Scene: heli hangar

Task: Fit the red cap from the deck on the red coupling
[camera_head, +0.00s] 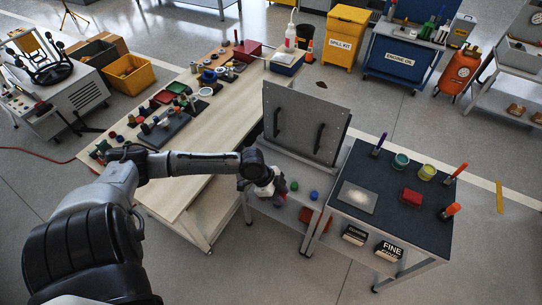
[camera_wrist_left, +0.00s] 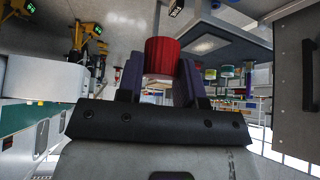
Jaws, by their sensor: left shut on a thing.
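My left gripper (camera_head: 277,188) is in front of the grey panel (camera_head: 303,118) with two dark handles, low over its grey ledge. In the left wrist view the gripper (camera_wrist_left: 160,75) is shut on a ribbed red cap (camera_wrist_left: 162,56), held between its purple fingers. In the head view the cap is too small and covered to make out. My right gripper is not in view.
A long wooden bench (camera_head: 170,170) with many small parts is on the left. The panel rises close behind the gripper.

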